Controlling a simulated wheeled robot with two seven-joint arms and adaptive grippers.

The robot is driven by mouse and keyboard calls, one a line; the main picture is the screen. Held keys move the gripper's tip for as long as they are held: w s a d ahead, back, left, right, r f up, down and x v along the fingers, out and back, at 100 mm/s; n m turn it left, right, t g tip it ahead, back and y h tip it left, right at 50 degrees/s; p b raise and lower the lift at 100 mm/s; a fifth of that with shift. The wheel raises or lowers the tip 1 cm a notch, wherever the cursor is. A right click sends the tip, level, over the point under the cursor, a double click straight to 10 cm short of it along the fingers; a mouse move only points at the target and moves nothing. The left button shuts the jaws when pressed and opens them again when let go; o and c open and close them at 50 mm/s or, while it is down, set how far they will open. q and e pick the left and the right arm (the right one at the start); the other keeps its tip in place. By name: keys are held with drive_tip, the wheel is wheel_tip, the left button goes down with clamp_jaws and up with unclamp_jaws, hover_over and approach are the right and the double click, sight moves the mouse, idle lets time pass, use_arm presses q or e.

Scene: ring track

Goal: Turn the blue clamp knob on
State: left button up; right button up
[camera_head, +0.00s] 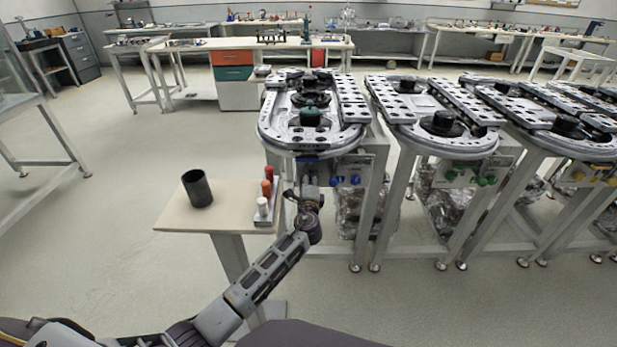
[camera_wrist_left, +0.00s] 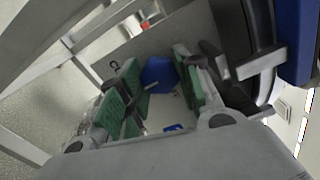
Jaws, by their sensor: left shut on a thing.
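My left gripper (camera_head: 308,178) reaches up to the front panel below the nearest ring track (camera_head: 272,141). In the left wrist view, its green-padded fingers (camera_wrist_left: 158,84) are shut on a blue clamp knob (camera_wrist_left: 158,72), which shows between the fingertips. In the head view this knob is hidden behind the gripper. I cannot tell from these frames how far the held knob is turned. My right gripper is not in view.
A small table (camera_head: 236,217) stands left of the arm, with a dark cup (camera_head: 197,189) and a rack of red, orange and white-topped items (camera_head: 265,199). More ring tracks (camera_head: 440,145) on metal legs stand to the right. The floor at left is clear.

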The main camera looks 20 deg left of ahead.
use_arm(q)
drive_tip(key=shift+d, duration=0.1)
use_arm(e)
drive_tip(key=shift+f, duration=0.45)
use_arm(q)
drive_tip(key=o, duration=1)
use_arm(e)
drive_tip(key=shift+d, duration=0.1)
use_arm(q)
drive_tip(key=shift+s+f, duration=0.1)
drive_tip(key=shift+s, duration=0.05)
drive_tip(key=shift+v, duration=5.8)
drive_tip(key=shift+s, duration=0.1)
